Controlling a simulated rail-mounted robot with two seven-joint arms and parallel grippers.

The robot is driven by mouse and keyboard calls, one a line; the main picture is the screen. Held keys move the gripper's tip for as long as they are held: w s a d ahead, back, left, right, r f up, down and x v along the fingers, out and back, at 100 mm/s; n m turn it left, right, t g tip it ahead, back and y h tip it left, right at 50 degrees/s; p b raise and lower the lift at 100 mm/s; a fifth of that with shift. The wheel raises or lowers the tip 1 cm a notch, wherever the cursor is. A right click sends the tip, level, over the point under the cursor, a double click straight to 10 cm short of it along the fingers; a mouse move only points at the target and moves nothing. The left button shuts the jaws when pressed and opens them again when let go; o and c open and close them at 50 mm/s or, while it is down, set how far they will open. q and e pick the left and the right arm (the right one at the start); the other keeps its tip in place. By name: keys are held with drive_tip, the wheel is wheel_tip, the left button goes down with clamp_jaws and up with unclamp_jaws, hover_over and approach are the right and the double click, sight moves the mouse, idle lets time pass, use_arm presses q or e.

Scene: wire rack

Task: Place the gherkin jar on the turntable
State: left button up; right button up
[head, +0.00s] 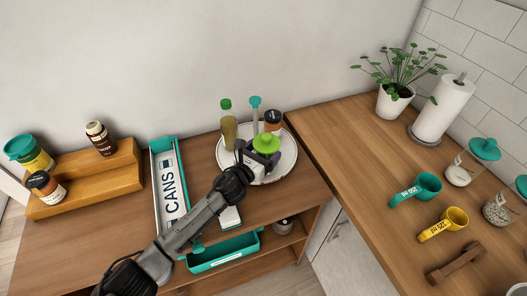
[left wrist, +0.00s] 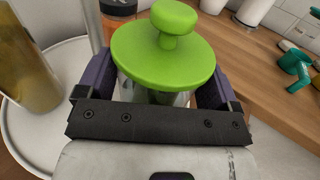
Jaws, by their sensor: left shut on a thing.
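The jar with the bright green knobbed lid, which I take as the gherkin jar (head: 265,141), is at the white round turntable (head: 288,164) on the wooden unit. My left gripper (head: 259,157) is shut on this jar, with a finger on each side below the lid. In the left wrist view the green lid (left wrist: 163,55) fills the middle and hides most of the glass body. The jar looks upright over the turntable (left wrist: 22,133); I cannot tell whether its base touches. My right gripper is not in view.
On the turntable stand an oil bottle (head: 229,130), a teal-topped slim item (head: 255,115) and a dark-lidded orange jar (head: 272,122). The turntable's front right is bare. Left are a CANS bin (head: 158,175) and a stepped wooden riser (head: 85,180). A counter (head: 345,150) adjoins right.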

use_arm(q)
drive_tip(key=o, duration=1)
drive_tip(key=shift+f, duration=0.15)
drive_tip(key=shift+o, duration=1.3)
drive_tip(key=shift+r, duration=0.25)
drive_tip(key=p+v, duration=0.1)
drive_tip(key=v, duration=1.1)
drive_tip(key=shift+p, duration=0.3)
